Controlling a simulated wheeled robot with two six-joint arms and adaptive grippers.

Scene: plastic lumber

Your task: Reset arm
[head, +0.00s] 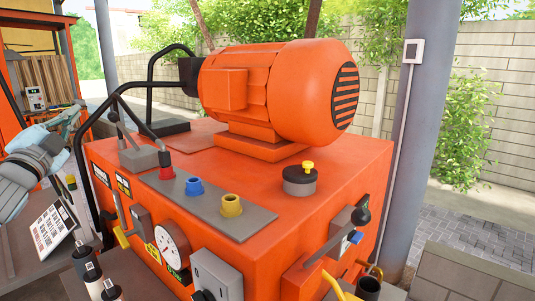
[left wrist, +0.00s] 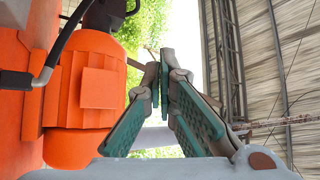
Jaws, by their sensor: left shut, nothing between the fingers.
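My left gripper (head: 74,112) is at the left of the head view, beside the orange machine (head: 345,170) and apart from it. Its grey arm comes in from the left edge. In the left wrist view the green-padded fingers (left wrist: 158,72) converge at their tips, shut with nothing held. My right gripper does not show.
A large orange motor (head: 275,85) sits on the machine. A black bent handle (head: 85,135) rises near my left gripper. Red, blue and yellow buttons (head: 231,205) line a grey panel. A gauge (head: 171,244) and levers are on the front. A grey post (head: 418,130) stands at the right.

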